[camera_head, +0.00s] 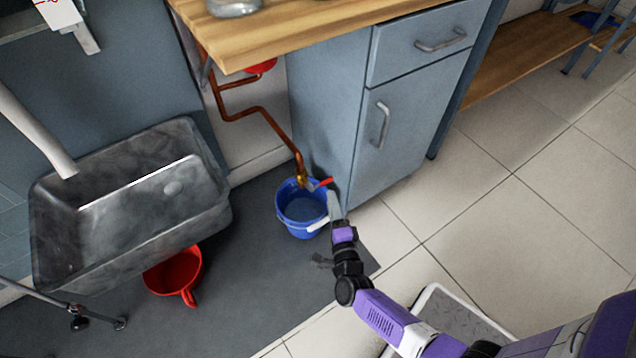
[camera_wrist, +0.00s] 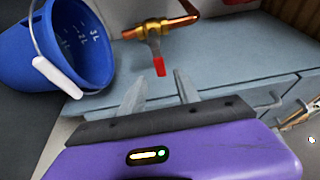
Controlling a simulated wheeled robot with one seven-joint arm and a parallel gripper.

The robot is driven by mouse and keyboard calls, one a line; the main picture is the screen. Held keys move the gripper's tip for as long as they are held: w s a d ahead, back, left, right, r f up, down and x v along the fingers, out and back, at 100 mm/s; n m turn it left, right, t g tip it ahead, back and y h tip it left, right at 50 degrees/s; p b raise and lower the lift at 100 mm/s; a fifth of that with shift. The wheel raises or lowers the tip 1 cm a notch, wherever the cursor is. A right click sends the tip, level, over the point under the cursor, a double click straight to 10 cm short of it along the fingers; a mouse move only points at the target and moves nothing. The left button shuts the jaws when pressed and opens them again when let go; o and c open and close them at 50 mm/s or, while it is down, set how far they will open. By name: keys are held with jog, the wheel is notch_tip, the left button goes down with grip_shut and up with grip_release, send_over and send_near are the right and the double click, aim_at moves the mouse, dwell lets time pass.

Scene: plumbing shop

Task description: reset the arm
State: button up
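My purple and black arm reaches from the lower right toward the pipe's end in the head view. My gripper (camera_head: 333,205) is beside the blue bucket (camera_head: 297,228), close to the red-handled valve (camera_head: 321,184). In the wrist view my gripper (camera_wrist: 160,92) shows two grey fingers spread apart with nothing between them. The red valve handle (camera_wrist: 159,67) hangs just beyond the fingertips, apparently apart from them. The brass valve body (camera_wrist: 155,28) sits on the copper pipe. The blue bucket (camera_wrist: 75,45) with its white handle grip is at the upper left there.
A blue-grey cabinet (camera_head: 345,110) stands right behind the valve under a wooden worktop (camera_head: 290,30). A grey sink (camera_head: 130,205) and a red funnel-like vessel (camera_head: 175,272) are at the left. Open tiled floor (camera_head: 500,220) lies to the right.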

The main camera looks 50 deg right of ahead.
dwell(0.3)
jog(key=a+r+n+t+y, duration=0.3)
jog(key=a+r+n+y, duration=0.1)
jog(key=a+r+n, duration=0.6)
jog(key=s+a+r+n+g+y, duration=0.1)
jog(key=s+a+r+n+y, duration=0.35)
jog(key=s+r+n, duration=0.55)
jog(key=s+a+r+n+g+y, duration=0.1)
jog(key=s+a+r+n+y, duration=0.35)
jog(key=s, duration=0.95)
notch_tip(320, 180, up, 35)
jog(key=a+n+h+p, duration=0.1)
jog(key=h+p, duration=0.1)
jog(key=p, duration=3.1)
jog(key=shift+s+f, duration=0.2)
jog(key=shift+s, duration=0.1)
